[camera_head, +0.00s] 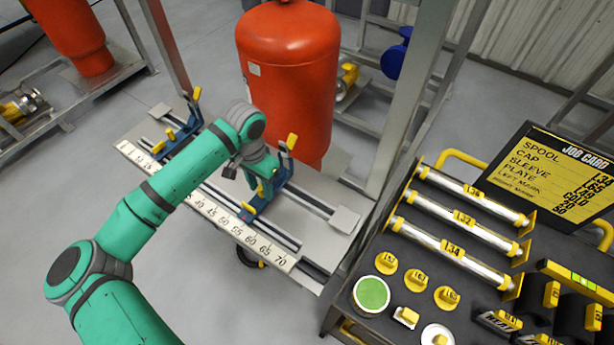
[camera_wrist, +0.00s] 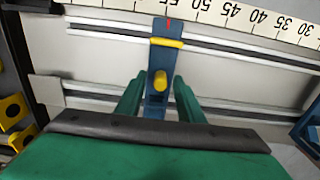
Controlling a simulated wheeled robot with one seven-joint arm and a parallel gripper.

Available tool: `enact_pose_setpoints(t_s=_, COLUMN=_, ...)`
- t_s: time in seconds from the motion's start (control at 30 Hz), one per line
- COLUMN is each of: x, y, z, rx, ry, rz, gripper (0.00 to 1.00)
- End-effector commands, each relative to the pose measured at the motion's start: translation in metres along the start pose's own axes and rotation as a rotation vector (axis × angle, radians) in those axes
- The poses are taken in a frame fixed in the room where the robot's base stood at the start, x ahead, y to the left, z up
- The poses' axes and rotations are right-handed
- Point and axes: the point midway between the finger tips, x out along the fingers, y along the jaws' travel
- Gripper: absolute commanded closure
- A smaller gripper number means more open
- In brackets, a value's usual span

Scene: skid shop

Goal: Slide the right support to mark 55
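The right support (camera_head: 279,186) is a blue bracket with yellow parts, standing on the rails of the bench. In the wrist view the right support (camera_wrist: 166,55) has a yellow knob (camera_wrist: 160,81) and a red pointer by the number scale (camera_wrist: 240,12). The pointer lies close to the 55 label, which the frame's top edge cuts; I cannot tell whether it is exactly on the line. My gripper (camera_wrist: 158,78) is open, its two green fingers on either side of the knob with gaps showing. In the head view my gripper (camera_head: 258,172) partly hides the support.
The left support (camera_head: 180,132) stands at the low-number end. A red tank (camera_head: 290,70) rises behind the bench. A cart at right holds rods (camera_head: 458,241), yellow-topped parts and a job card (camera_head: 550,170). A metal post (camera_head: 410,100) stands between bench and cart.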

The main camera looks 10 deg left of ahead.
Motion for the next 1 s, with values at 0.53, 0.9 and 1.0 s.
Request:
enact_pose_setpoints(t_s=0.53, x=-0.037, y=0.0, z=0.0, rx=0.0, ry=0.0, rz=0.0, gripper=0.66)
enact_pose_setpoints(t_s=0.9, x=-0.053, y=0.0, z=0.0, rx=0.0, ry=0.0, rz=0.0, gripper=0.66)
enact_pose_setpoints(t_s=1.0, x=-0.052, y=0.0, z=0.0, rx=0.0, ry=0.0, rz=0.0, gripper=0.66)
